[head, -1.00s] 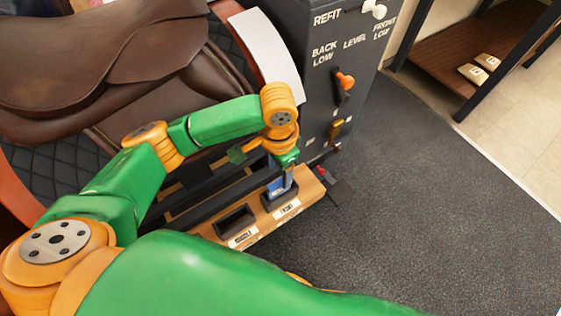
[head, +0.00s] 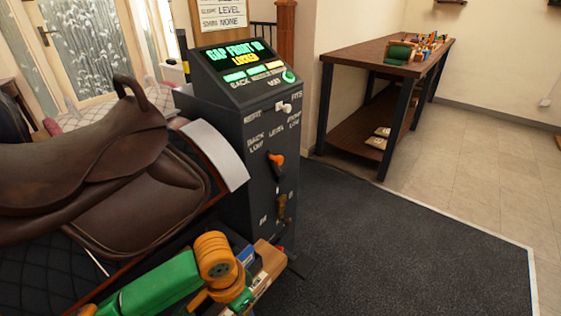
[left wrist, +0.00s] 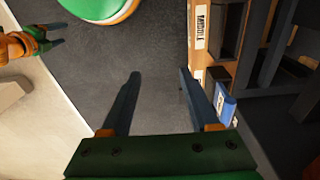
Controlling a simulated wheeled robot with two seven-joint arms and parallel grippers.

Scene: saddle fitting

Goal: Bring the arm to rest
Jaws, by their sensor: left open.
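My left arm (head: 160,285) enters the head view at the lower left, with its orange wrist beside the wooden rack (head: 268,262). Its fingers are not clear there. In the left wrist view my left gripper (left wrist: 159,72) is open, with nothing between its fingers and dark floor beyond. The rack edge with a MIDDLE label (left wrist: 201,27) and a blue piece (left wrist: 226,108) are right of the fingers. The blue piece also shows in the head view (head: 246,255), in the rack. My right gripper (left wrist: 52,36) shows at the upper left of the wrist view, fingers apart and empty.
A brown saddle (head: 110,170) sits at the left. A dark console (head: 225,125) with a lit screen, an orange-knobbed lever (head: 276,160) and a white knob stands beside it. A workbench (head: 375,50) with small items stands at the back. The dark mat (head: 380,240) is clear.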

